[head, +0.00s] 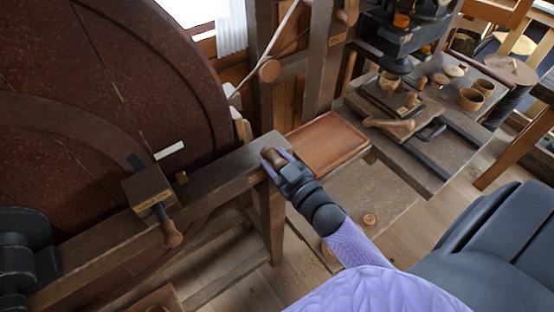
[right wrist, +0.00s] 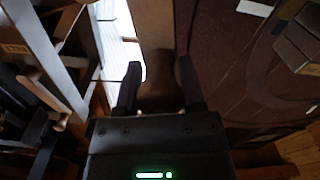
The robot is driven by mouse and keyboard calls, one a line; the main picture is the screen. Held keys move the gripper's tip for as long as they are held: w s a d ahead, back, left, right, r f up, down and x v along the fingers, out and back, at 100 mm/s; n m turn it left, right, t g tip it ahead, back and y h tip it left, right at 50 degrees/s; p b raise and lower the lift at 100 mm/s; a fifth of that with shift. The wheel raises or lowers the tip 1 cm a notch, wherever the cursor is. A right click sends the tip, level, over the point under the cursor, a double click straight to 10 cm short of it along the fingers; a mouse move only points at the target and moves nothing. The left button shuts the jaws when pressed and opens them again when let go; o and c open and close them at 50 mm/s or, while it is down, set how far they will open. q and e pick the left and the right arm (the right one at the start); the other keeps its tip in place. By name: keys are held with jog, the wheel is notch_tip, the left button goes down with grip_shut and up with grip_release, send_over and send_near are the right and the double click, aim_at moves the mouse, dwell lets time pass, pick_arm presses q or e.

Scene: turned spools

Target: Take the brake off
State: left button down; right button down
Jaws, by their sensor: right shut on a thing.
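A turned brown wooden handle (head: 272,155) is at the right end of a dark wooden beam (head: 215,180), beside the big dark red wheel (head: 90,90). My right gripper (head: 279,161) is shut on this handle. In the right wrist view the handle (right wrist: 160,80) sits between the two dark fingers of my right gripper (right wrist: 160,88). A wooden block (head: 148,188) with a small label and a turned peg handle (head: 171,233) is mounted on the beam, close to the wheel's face. A short white mark (head: 170,150) shows just above it. My left gripper is not seen.
A shallow wooden tray (head: 325,138) lies just beyond the held handle. A workbench (head: 420,150) with a dark press (head: 400,40), small wooden cups (head: 470,98) and a wooden tool (head: 390,128) stands at the back right. A post (head: 322,55) rises behind the tray.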

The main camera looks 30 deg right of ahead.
jog(key=shift+d+r, duration=0.15)
jog(key=shift+d, duration=0.3)
jog(key=d+m+b, duration=0.1)
jog(key=d+m, duration=0.6)
jog(key=d, duration=0.3)
jog(key=shift+w+d+f, duration=0.3)
jog(key=shift+w+f, duration=0.15)
